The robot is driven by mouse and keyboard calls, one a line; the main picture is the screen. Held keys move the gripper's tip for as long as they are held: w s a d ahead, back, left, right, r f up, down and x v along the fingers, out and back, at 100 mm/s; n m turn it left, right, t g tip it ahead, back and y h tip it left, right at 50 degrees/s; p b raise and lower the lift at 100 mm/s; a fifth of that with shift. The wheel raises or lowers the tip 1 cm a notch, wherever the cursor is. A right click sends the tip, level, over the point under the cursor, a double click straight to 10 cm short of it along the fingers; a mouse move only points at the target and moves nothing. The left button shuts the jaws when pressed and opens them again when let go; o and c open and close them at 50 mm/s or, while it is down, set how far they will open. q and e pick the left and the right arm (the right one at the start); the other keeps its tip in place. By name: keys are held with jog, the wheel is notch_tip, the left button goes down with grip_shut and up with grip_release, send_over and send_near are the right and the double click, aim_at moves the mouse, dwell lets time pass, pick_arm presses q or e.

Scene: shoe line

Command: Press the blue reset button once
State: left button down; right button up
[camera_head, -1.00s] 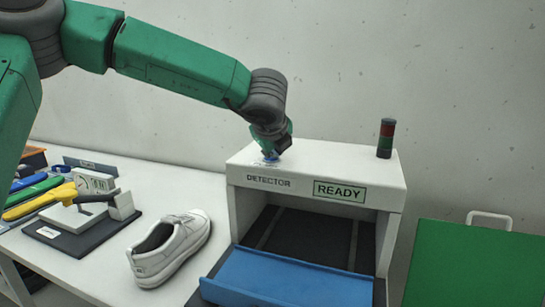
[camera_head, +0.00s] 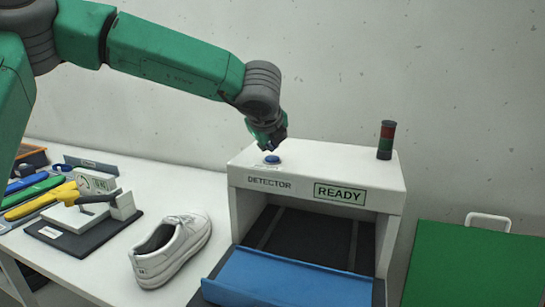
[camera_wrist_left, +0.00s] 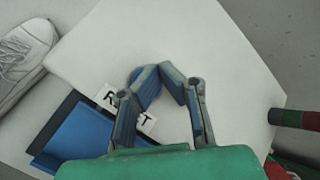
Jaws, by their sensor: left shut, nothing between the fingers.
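The blue reset button (camera_head: 272,159) sits on top of the white detector box (camera_head: 330,163), near its left end. A label (camera_wrist_left: 147,123) on the box top is partly covered by the fingers. My right gripper is in neither view.
A red and green signal tower (camera_head: 386,140) stands on the box's right side. The sign on the box front reads READY (camera_head: 340,193). A white shoe (camera_head: 170,248) stands on the table to the left, near a dark fixture (camera_head: 80,235). A green panel (camera_head: 475,265) is at the right.

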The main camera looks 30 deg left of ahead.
aim_at(272, 157)
pick_arm(q)
jog(key=shift+r, duration=0.1)
jog(key=shift+r+p, duration=1.7)
jog(key=shift+r, duration=0.75)
